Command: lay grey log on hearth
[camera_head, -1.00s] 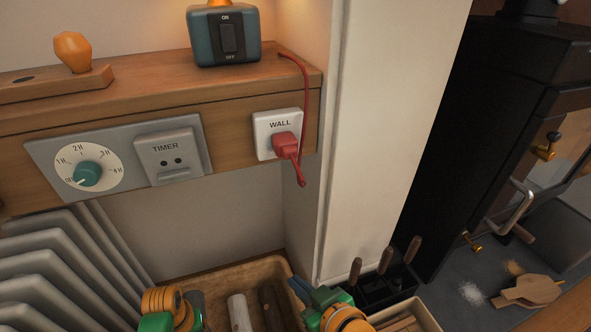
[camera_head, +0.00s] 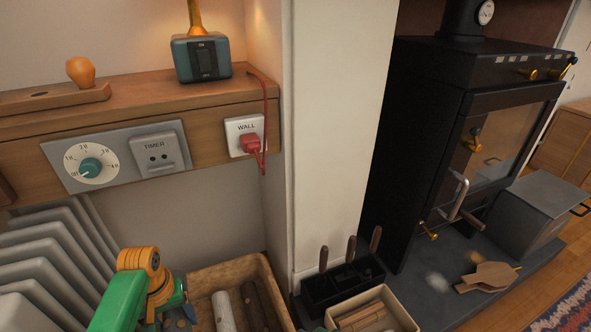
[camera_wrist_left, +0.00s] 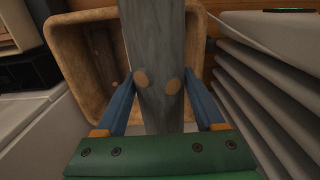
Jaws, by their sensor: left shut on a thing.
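The grey log (camera_wrist_left: 157,70) is held in my left gripper (camera_wrist_left: 160,112), between its two blue fingers, in the left wrist view. The log runs up out of the top of that view, over the log crate. In the head view my left gripper (camera_head: 176,311) is at the lower left, beside the crate, and the grey log cannot be made out there. The dark hearth slab (camera_head: 418,296) lies under the black stove at the right. My right gripper is not in view.
The wooden crate (camera_head: 274,281) holds a pale log (camera_head: 223,312) and a dark log (camera_head: 252,306). A wooden piece (camera_head: 487,276) and a grey box (camera_head: 535,212) sit by the stove (camera_head: 420,140).

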